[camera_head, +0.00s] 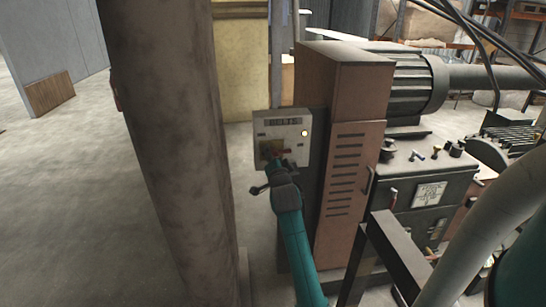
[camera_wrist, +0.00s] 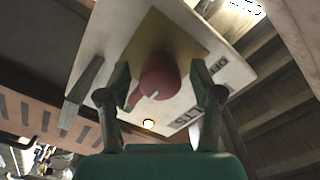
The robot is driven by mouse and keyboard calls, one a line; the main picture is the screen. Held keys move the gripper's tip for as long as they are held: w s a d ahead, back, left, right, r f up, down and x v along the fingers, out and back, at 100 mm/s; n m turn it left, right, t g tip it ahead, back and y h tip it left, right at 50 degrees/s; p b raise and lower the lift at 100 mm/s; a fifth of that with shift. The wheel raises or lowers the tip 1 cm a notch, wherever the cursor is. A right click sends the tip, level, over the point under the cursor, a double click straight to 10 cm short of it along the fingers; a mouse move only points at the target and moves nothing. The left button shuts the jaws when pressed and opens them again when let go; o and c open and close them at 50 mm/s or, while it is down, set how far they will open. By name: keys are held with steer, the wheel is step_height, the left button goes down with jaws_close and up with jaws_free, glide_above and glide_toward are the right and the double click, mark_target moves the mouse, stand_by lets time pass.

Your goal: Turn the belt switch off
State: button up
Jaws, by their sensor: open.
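In the head view the panel (camera_head: 297,122) is on the side of a brown cabinet, and my arm largely hides the knob. My gripper (camera_wrist: 163,88) is open, with one finger on each side of the knob. I cannot tell whether either finger touches it.
A thick brown column (camera_head: 165,130) stands close on the left of my arm. The brown cabinet (camera_head: 345,180) with vents is on the right, with a motor (camera_head: 415,85) and a grey machine (camera_head: 425,185) beyond it. Open floor (camera_head: 60,220) lies left of the column.

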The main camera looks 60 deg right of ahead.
steer(key=shift+w+d, duration=0.1)
steer(key=shift+d, duration=0.05)
steer(key=c, duration=1.2)
steer(key=shift+o, duration=0.2)
